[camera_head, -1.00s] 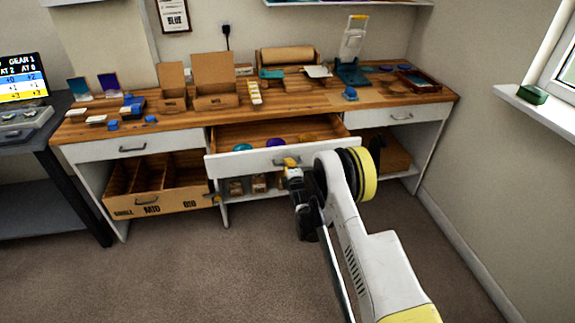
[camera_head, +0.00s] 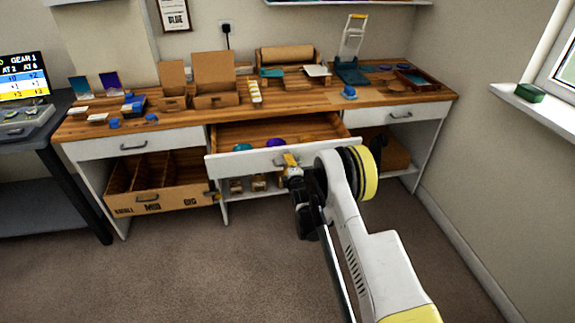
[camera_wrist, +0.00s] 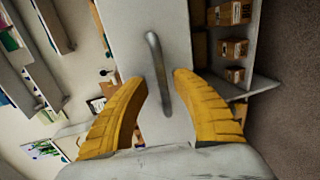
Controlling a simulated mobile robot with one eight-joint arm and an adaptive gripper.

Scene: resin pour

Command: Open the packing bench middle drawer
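The packing bench middle drawer (camera_head: 228,166) stands pulled out in the head view, its white front forward of the bench and its wooden inside showing. In the wrist view, the yellow fingers of my gripper (camera_wrist: 160,80) are apart, one on each side of the grey bar handle (camera_wrist: 154,60). Gaps show between the handle and both fingers. The handle is mostly hidden by my gripper in the head view.
The left drawer (camera_head: 130,145) and right drawer (camera_head: 400,115) are shut. A cardboard bin (camera_head: 170,199) sits below on the left, and small boxes (camera_head: 259,183) stand on the shelf under the middle drawer. Carpet (camera_head: 190,270) in front is clear.

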